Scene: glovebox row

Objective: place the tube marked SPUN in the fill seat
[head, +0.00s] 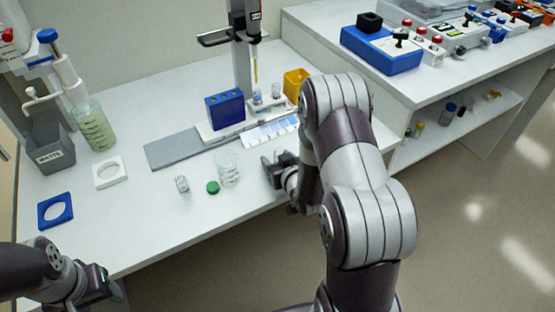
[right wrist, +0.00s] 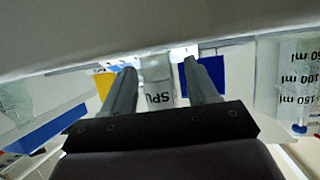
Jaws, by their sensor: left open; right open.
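The tube marked SPUN (right wrist: 158,94) shows in the right wrist view, its label upside down and partly cut off by the gripper body. It lies beyond the gap between my right gripper's fingers (right wrist: 160,85), which are apart with nothing visibly clamped. In the head view my right gripper (head: 272,168) is low over the bench, right of the glass beaker. Two small clear tubes (head: 276,91) stand below the dispenser nozzle (head: 255,72); I cannot tell which is SPUN. The fill seat is not clearly distinguishable. My left gripper (head: 103,287) is open and empty at the lower left.
A blue rack (head: 225,110) and yellow container (head: 296,85) flank the tubes. A waste bin (head: 52,155) is at left.

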